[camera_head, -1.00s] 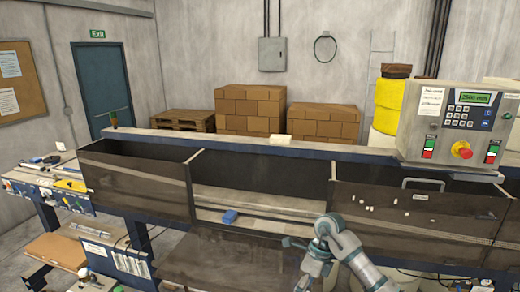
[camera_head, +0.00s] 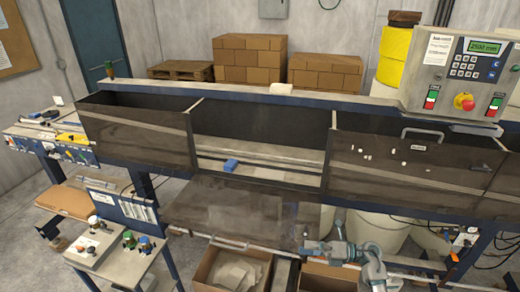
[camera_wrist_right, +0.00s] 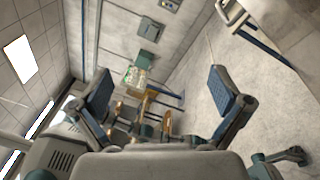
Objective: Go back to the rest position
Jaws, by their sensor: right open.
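My right gripper (camera_head: 312,246) shows at the lower middle of the head view, below the front edge of the laminating machine (camera_head: 250,205). In the right wrist view its two fingers (camera_wrist_right: 166,92) are spread wide with nothing between them. The blue block (camera_head: 230,165) lies on the machine's bed in the open middle section, apart from the gripper. My left gripper is in neither view.
The control panel (camera_head: 460,75) with a red stop button stands at the right. An open cardboard box (camera_head: 232,270) is on the floor below the machine. A small table (camera_head: 115,255) with knobs is at lower left. Stacked boxes (camera_head: 250,62) stand behind.

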